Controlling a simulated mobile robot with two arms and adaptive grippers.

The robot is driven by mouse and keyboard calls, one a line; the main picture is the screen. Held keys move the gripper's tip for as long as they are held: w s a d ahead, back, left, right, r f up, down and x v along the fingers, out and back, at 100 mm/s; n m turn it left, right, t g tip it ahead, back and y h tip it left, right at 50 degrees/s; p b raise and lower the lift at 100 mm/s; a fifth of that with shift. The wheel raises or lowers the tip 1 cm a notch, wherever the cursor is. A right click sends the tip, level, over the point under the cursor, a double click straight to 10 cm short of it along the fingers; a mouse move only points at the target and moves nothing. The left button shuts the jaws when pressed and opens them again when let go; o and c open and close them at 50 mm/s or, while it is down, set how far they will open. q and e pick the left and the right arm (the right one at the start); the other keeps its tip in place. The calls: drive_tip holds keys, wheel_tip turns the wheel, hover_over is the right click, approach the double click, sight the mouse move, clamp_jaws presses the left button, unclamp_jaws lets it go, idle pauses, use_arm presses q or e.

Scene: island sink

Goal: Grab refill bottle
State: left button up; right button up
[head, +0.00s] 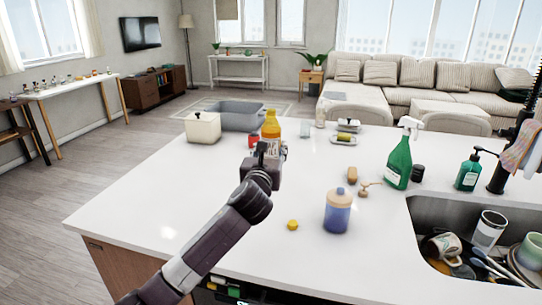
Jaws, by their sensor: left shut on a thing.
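A yellow-orange bottle (270,124), which looks like the refill bottle, stands upright toward the far left of the white island counter. My left gripper (268,148) reaches in from the left, directly in front of the bottle. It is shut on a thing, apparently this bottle. The gripper hides the bottle's lower part, so the contact between fingers and bottle is not clear. My right gripper is not in view.
A cream box (202,127), a grey tub (241,116) and a red item (254,140) sit close by. A blue jar (338,210), a green spray bottle (399,162) and a soap dispenser (468,172) stand right. The sink (420,215) holds dishes. The front-left counter is clear.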

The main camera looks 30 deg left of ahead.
use_arm(q)
drive_tip(key=shift+r, duration=1)
